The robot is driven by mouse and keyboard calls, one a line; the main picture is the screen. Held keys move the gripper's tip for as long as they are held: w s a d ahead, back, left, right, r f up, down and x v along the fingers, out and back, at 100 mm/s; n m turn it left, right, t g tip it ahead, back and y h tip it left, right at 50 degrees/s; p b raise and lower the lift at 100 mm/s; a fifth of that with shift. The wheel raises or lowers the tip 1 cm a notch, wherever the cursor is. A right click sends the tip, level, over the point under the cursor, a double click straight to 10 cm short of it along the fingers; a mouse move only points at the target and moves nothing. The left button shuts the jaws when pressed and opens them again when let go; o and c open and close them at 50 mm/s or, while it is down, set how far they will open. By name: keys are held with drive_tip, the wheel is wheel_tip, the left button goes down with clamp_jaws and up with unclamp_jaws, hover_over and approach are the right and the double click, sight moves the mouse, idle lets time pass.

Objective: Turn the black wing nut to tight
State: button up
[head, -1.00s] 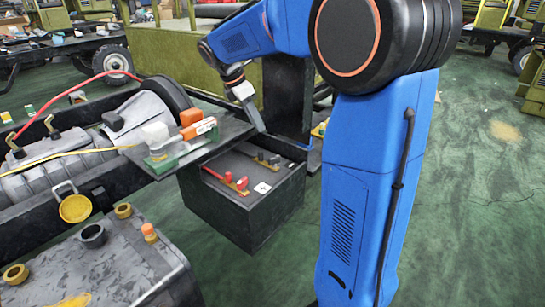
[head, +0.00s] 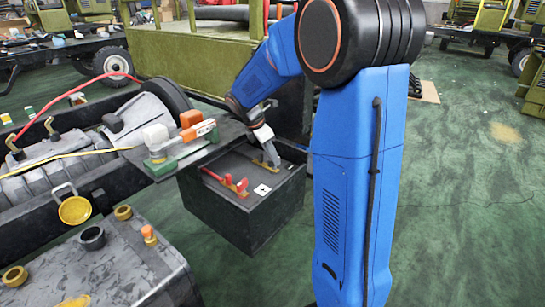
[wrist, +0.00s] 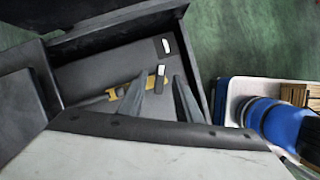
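The dark battery box (head: 240,215) stands beside the vehicle frame, with brass terminal straps and small fittings on its top. My gripper (head: 270,155) points down over the far right terminal and hides most of the black wing nut in the head view. In the wrist view my gripper (wrist: 168,82) has its two grey fingers apart, over the box top. A small dark piece with a pale face (wrist: 160,76), seemingly the black wing nut, shows near the fingertips, by a brass strap (wrist: 122,94). I cannot tell whether the fingers touch it.
A red wing nut (head: 241,187) and another red fitting (head: 212,174) are on the near strap. A ledge with a white, green and orange device (head: 175,143) overhangs the box's left side. A grey tank (head: 95,260) is at the lower left. Green floor is free at right.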

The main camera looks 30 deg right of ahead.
drive_tip(key=shift+d+f, duration=0.15)
drive_tip(key=shift+f, duration=0.2)
drive_tip(key=shift+c, duration=0.3)
clamp_jaws()
